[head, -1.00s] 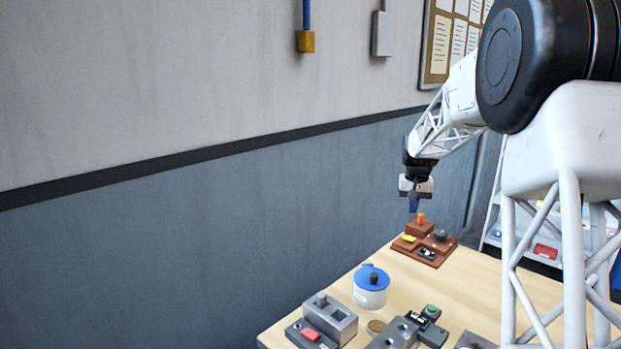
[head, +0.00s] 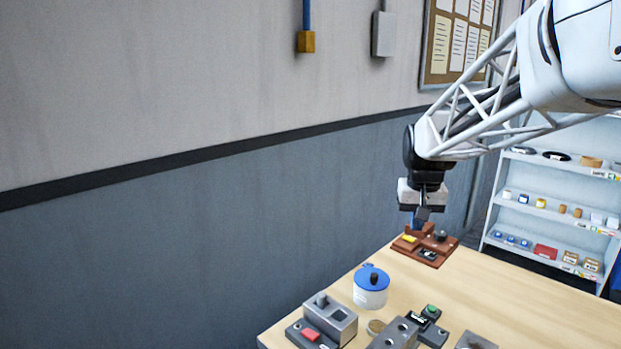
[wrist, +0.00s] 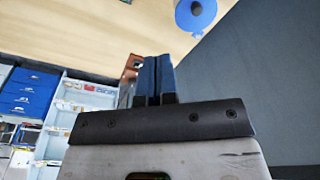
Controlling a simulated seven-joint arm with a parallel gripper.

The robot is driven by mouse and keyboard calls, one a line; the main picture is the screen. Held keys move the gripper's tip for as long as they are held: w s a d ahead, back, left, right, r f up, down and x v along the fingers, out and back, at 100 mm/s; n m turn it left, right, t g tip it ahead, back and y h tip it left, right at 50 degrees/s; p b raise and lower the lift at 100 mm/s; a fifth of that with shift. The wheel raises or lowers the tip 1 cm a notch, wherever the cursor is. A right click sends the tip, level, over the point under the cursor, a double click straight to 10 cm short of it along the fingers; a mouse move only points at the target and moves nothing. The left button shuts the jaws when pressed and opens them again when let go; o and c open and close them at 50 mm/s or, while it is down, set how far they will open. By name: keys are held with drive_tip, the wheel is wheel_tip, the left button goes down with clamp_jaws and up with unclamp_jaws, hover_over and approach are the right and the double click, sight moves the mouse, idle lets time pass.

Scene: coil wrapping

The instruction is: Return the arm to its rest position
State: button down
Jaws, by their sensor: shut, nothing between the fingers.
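My gripper (head: 417,221) hangs near the far end of the table, in front of the brown wooden block with fixtures (head: 424,246) in the head view. In the wrist view its two blue fingers (wrist: 153,75) lie side by side, shut with nothing between them. A small part of the brown block shows behind the fingers in the wrist view. My white lattice arm reaches in from the upper right of the head view.
On the wooden table (head: 510,303) stand a blue-lidded white pot (head: 371,287), a grey block fixture with a red button (head: 322,324), and a dark box with a green button (head: 431,312). The wall runs close along the left. A shelf rack (head: 550,205) stands behind.

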drive_tip(key=s+a+f, duration=0.1)
drive_tip(key=s+f, duration=0.1)
drive_tip(key=s, duration=0.8)
drive_tip(key=s+a+f, duration=0.2)
drive_tip(key=s, duration=0.9)
drive_tip(key=s+a+f+n+t, duration=0.1)
drive_tip(key=s+a+f, duration=0.1)
drive_tip(key=s, duration=0.8)
drive_tip(key=shift+s+a, duration=0.15)
drive_tip(key=shift+s, duration=0.2)
